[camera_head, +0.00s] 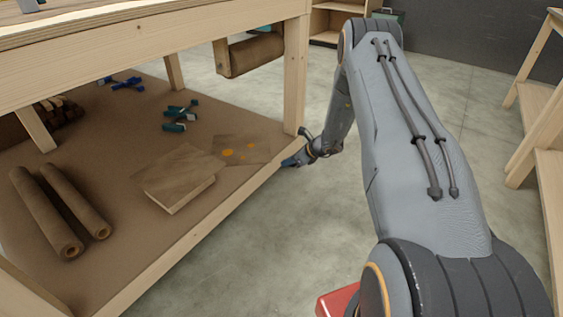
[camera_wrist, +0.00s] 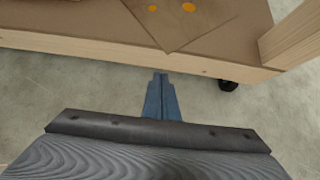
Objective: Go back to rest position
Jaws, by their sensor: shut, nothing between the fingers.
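My gripper (camera_head: 290,161) is at the end of my outstretched arm, by the front edge of the wooden workbench's lower shelf (camera_head: 110,122). In the wrist view my gripper (camera_wrist: 161,76) shows as two blue fingers pressed together, with nothing between them. The fingers point towards the shelf's front edge board (camera_wrist: 120,55). I cannot tell whether they touch it.
On the shelf lie a wooden board (camera_head: 176,178), a flat sheet with orange spots (camera_head: 240,151), two brown rolls (camera_head: 45,212) and several teal clamps (camera_head: 180,117). A bench leg (camera_head: 296,75) stands close to my gripper. Another wooden frame (camera_head: 540,125) stands at right. Concrete floor (camera_head: 290,225) lies between.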

